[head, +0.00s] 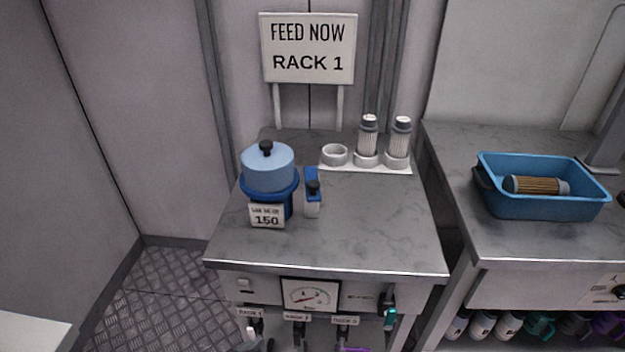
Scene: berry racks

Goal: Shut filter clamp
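A filter housing (268,188) stands at the left of the middle counter. It has a blue body and a light blue lid (267,165) with a black knob, and the lid sits on top. A label reading 150 is on its front. Just right of it is a small clamp (312,195) with a blue upper part, a black knob and a white lower part. I cannot tell whether the clamp is open or shut. Neither of my grippers is in view.
A white holder (335,168) at the counter's back has one empty ring and two upright filter cartridges (368,140). A blue tub (545,205) on the right counter holds a brown used-looking cartridge (536,185). A gauge (310,295) and valves are on the front. The counter's front right is clear.

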